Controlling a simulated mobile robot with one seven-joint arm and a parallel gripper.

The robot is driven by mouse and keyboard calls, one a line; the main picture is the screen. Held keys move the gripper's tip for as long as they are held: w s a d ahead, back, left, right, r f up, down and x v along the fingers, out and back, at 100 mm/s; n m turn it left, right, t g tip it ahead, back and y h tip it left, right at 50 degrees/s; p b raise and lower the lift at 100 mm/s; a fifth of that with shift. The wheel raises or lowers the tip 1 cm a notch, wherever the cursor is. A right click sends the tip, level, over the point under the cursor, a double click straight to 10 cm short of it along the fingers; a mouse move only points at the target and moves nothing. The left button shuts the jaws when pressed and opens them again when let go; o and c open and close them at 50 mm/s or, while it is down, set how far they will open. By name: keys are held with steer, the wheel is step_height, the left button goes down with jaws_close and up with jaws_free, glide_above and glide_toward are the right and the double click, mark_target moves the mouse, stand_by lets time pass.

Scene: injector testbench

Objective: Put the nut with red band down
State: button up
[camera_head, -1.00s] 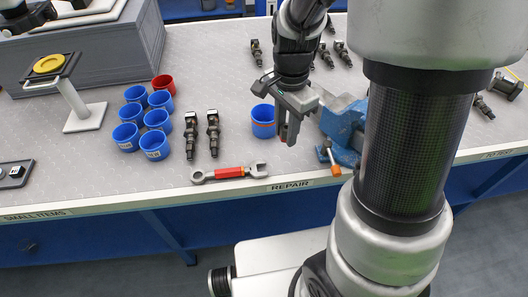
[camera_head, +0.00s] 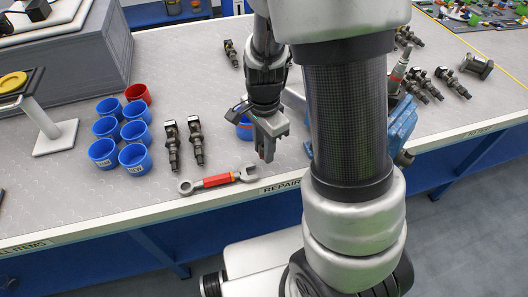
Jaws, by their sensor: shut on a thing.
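My gripper (camera_head: 267,153) is above the bench, pointing down. It is shut on a small piece that shows only as a bit of red at the fingertips, the nut with red band (camera_head: 262,155). Most of the nut is hidden by the fingers, and I cannot make out its shape. The nut is near the bench's front part, right of the red-handled wrench and in front of a blue cup with an orange band (camera_head: 243,131). I cannot tell the exact gap between the nut and the bench top.
The wrench (camera_head: 217,181) lies near the front edge above the REPAIR label. Two dark injectors (camera_head: 196,143) lie left of my gripper, with several blue cups (camera_head: 104,152) and a red cup (camera_head: 138,93) beyond. A blue vise (camera_head: 402,125) stands right, partly behind my arm.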

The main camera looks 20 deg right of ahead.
steer(key=shift+f, duration=0.8)
steer(key=shift+f+b, duration=0.4)
steer(key=shift+f, duration=0.15)
steer(key=shift+f, duration=0.1)
steer(key=o, duration=1.1)
